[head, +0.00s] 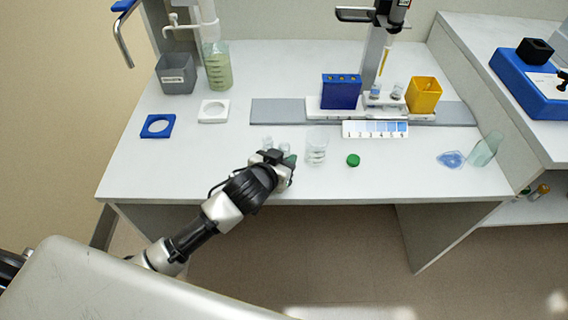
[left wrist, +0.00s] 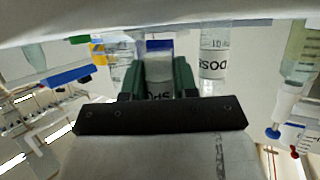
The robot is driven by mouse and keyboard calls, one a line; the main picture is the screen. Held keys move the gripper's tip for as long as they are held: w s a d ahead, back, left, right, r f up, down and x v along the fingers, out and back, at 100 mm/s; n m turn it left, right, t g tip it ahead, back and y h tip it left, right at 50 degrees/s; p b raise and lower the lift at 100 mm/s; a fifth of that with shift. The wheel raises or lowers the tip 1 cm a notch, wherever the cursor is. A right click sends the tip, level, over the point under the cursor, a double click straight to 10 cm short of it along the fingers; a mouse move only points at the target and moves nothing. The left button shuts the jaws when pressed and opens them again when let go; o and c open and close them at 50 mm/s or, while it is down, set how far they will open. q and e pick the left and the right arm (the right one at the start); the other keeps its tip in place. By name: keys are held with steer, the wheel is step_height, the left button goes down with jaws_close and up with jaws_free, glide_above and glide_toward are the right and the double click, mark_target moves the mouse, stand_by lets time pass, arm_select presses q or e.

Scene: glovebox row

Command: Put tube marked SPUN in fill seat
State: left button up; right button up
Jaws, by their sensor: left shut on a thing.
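My left gripper (head: 283,158) is at the front edge of the white bench, left of the clear beaker. In the left wrist view its green fingers (left wrist: 159,75) are shut on a tube (left wrist: 159,47) whose partly covered label begins "SP". A second tube, marked DOSE (left wrist: 213,62), stands beside it, apart from the fingers. In the head view the held tube is mostly hidden by the gripper. A white stand (head: 385,101) with small vials sits under the pipette (head: 385,60); I cannot tell which place is the fill seat. My right gripper is not in view.
A clear beaker (head: 316,150) and green cap (head: 353,160) lie right of the gripper. Behind are a numbered card (head: 375,129), blue rack (head: 341,92) and yellow box (head: 424,95). The bench's left front is clear.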

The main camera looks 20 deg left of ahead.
arm_select(q)
steer(key=shift+f, duration=0.9)
steer(key=shift+f, duration=0.2)
steer(key=o, duration=0.9)
